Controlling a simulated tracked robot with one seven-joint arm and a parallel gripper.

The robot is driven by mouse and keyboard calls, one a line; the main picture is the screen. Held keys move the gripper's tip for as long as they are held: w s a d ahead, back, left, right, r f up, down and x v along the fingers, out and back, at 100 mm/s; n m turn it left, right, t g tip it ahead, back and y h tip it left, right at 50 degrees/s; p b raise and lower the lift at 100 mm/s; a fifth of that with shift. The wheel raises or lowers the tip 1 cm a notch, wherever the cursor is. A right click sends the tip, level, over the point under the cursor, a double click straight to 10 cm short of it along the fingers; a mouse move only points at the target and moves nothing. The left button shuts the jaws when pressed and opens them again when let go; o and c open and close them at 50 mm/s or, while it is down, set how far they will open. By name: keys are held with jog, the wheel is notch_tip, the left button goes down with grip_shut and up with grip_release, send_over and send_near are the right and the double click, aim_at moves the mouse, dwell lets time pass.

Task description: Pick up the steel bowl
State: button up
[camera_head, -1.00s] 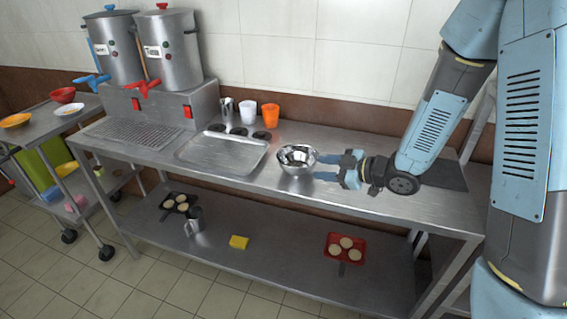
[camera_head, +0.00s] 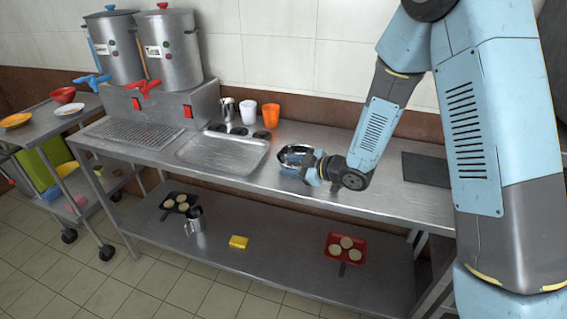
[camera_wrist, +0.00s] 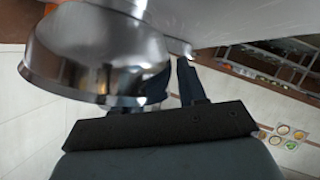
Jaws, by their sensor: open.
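The steel bowl (camera_head: 293,154) stands upright on the steel counter, right of the metal tray, and is partly hidden behind my gripper in the head view. My gripper (camera_head: 311,167) is low over the counter at the bowl's right front side, with its jaws open. In the wrist view the bowl (camera_wrist: 98,55) is large and close, filling the upper left. One dark finger (camera_wrist: 187,80) shows just beside the bowl, and the other is largely hidden behind it. I cannot tell whether the fingers touch the bowl.
The shallow metal tray (camera_head: 224,152) lies left of the bowl. A steel cup, a white cup (camera_head: 249,113) and an orange cup (camera_head: 271,115) stand behind. A dark mat (camera_head: 426,169) lies at the right. Two stockpots (camera_head: 172,50) stand at the back left.

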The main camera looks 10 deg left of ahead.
jog(key=shift+a, duration=0.1)
grip_shut()
dwell(0.3)
